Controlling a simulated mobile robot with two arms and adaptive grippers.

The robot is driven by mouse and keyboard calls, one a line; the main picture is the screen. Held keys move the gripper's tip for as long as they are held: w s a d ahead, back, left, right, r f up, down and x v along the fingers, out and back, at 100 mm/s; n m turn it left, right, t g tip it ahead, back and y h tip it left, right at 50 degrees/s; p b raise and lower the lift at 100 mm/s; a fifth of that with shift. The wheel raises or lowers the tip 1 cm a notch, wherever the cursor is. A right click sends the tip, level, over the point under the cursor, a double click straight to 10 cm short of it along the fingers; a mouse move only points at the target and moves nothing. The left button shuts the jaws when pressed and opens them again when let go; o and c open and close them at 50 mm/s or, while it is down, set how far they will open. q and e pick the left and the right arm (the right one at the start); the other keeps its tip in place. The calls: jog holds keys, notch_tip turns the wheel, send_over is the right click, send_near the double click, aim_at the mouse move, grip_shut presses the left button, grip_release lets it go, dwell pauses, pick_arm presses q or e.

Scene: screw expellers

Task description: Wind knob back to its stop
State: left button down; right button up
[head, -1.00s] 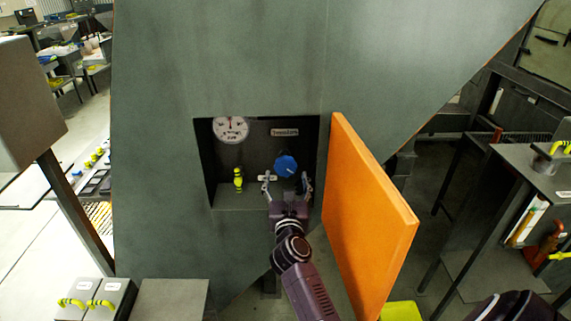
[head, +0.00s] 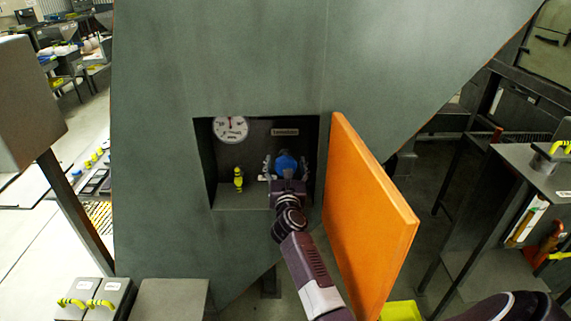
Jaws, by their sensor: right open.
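The blue knob (head: 286,164) is on the back wall of a dark recess in the big grey-green machine panel, in the head view. My right gripper (head: 286,170) reaches into the recess from below. Its fingers are spread to the left and right of the knob, and the gripper body hides the knob's lower part. I cannot tell whether a finger touches the knob. My left gripper is not in view.
A round white gauge (head: 230,129) and a yellow-green valve handle (head: 239,179) are in the recess left of the knob. A small label plate (head: 285,132) sits above the knob. An open orange door (head: 367,215) stands close to the right of my arm.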

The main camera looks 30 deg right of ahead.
jog(key=c, duration=1.2)
